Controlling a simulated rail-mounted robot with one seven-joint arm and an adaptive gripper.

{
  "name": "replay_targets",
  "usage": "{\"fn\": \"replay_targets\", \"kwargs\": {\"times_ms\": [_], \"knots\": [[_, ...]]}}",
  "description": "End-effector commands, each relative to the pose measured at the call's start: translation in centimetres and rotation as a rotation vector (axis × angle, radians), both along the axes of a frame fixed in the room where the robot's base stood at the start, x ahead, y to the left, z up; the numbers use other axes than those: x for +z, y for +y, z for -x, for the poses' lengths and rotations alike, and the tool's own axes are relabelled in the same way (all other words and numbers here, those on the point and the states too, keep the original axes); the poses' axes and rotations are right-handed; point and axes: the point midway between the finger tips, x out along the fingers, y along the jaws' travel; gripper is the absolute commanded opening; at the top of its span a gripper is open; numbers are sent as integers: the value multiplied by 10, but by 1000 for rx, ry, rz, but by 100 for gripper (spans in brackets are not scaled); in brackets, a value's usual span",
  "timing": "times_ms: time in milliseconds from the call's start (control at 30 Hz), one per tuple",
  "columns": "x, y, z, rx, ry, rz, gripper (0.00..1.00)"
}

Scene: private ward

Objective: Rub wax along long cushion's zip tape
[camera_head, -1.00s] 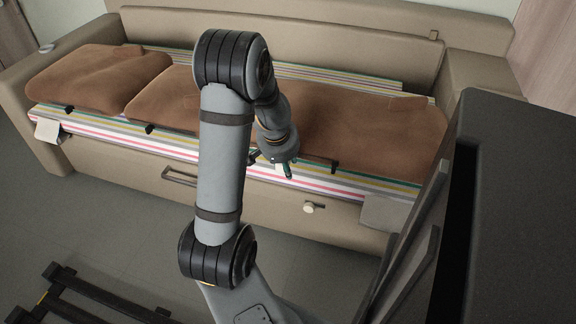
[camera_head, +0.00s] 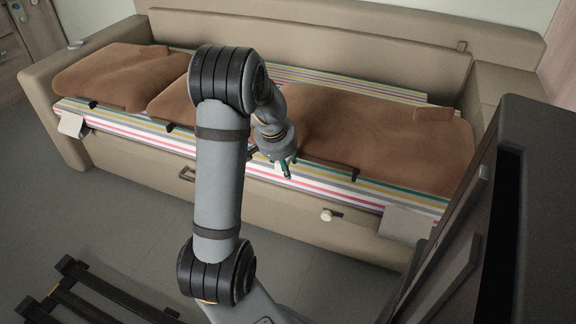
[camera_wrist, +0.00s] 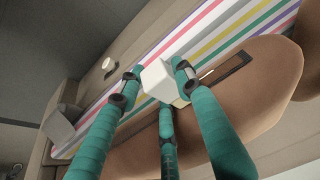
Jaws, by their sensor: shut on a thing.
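My gripper (camera_wrist: 160,90) with green fingers is shut on a small white block (camera_wrist: 158,80), probably the wax. In the head view my gripper (camera_head: 283,165) is at the sofa's front edge, beside the long brown cushion (camera_head: 390,135); the block is hard to make out there. The same cushion (camera_wrist: 262,75) fills the lower right of the wrist view. A dark strip (camera_wrist: 225,75), perhaps the zip tape, lies along its edge just right of the block. The strip (camera_head: 335,166) also shows right of my gripper in the head view. Contact between block and strip cannot be told.
The cushions lie on a striped mattress (camera_head: 130,127) on a beige sofa (camera_head: 330,38). A round pale knob (camera_head: 327,215) and a grey-white flap (camera_head: 405,224) are on its front. A dark slatted frame (camera_head: 95,290) lies on the floor at lower left.

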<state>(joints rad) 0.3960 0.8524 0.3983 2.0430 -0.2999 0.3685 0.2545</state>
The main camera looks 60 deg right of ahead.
Motion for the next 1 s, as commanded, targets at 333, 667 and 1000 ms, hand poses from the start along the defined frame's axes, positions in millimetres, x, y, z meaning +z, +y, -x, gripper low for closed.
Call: {"fn": "replay_targets", "kwargs": {"times_ms": [333,667,1000], "knots": [[0,-1,-11,8,-1,8,0],[1,3,-38,8,-2,9,0],[1,7,-63,6,-2,8,0]]}}
